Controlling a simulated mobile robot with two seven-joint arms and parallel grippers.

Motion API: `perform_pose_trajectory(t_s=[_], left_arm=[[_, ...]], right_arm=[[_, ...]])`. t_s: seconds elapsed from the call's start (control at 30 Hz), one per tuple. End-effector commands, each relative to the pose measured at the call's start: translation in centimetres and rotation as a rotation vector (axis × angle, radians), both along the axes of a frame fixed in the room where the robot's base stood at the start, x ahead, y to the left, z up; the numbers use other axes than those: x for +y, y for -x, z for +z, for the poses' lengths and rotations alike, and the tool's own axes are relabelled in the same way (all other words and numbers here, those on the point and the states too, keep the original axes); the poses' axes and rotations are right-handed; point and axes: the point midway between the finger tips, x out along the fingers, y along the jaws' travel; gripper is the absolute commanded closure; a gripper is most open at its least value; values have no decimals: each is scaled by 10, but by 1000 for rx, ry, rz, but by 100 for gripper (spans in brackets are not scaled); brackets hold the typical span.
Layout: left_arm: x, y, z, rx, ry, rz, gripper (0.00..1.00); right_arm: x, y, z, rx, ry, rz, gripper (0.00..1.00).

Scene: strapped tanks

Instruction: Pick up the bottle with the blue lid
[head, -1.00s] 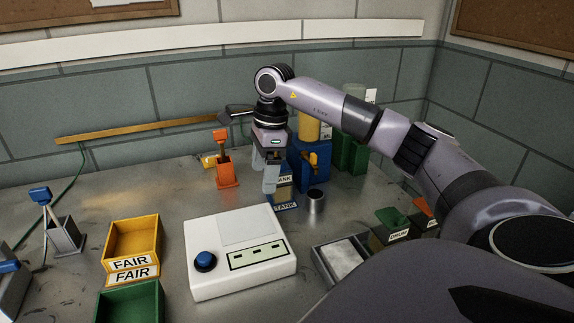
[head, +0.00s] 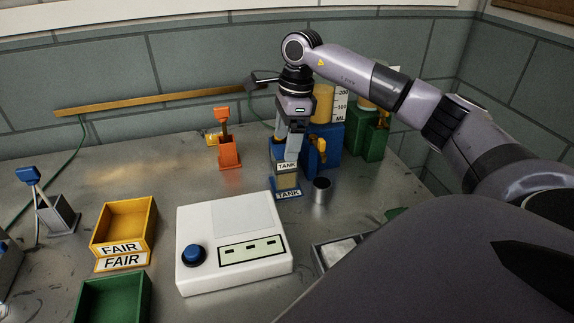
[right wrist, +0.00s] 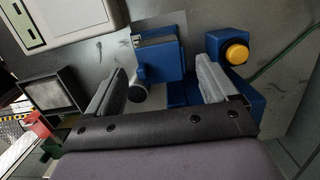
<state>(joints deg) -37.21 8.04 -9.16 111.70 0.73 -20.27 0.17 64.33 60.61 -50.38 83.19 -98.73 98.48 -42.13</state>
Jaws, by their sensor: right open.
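A small tan container with a TANK label (head: 288,167) stands at a blue base, also marked TANK (head: 288,195), in the head view. Blue shows at its top, just under my right gripper (head: 287,147); I cannot tell for sure that this is the blue-lidded bottle. The gripper points down and its fingers partly hide that top. In the right wrist view a blue piece (right wrist: 157,58) lies between and beyond the open fingers (right wrist: 165,78). I cannot tell whether they touch it. My left gripper is not in view.
A metal cup (head: 321,191) stands to the right. A white box with a blue button (head: 193,254) is in front, an orange holder (head: 229,153) to the left, and a yellow FAIR tray (head: 124,222) farther left.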

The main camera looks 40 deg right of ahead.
Motion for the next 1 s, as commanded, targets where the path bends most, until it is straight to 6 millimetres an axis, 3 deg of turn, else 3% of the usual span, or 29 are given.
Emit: perform_pose_trajectory(t_s=[0.4,0.7,0.73,0.77,0.93,1.0], left_arm=[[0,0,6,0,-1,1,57],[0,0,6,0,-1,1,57],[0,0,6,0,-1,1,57],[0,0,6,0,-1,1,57],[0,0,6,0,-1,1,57],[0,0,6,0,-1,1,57]], right_arm=[[6,-3,-56,4,0,0,14],[7,-4,-63,1,0,1,14],[7,-4,-63,1,0,1,17],[7,-4,-63,1,0,1,27],[7,-4,-62,1,0,1,82],[7,-5,-61,-1,0,1,87]])
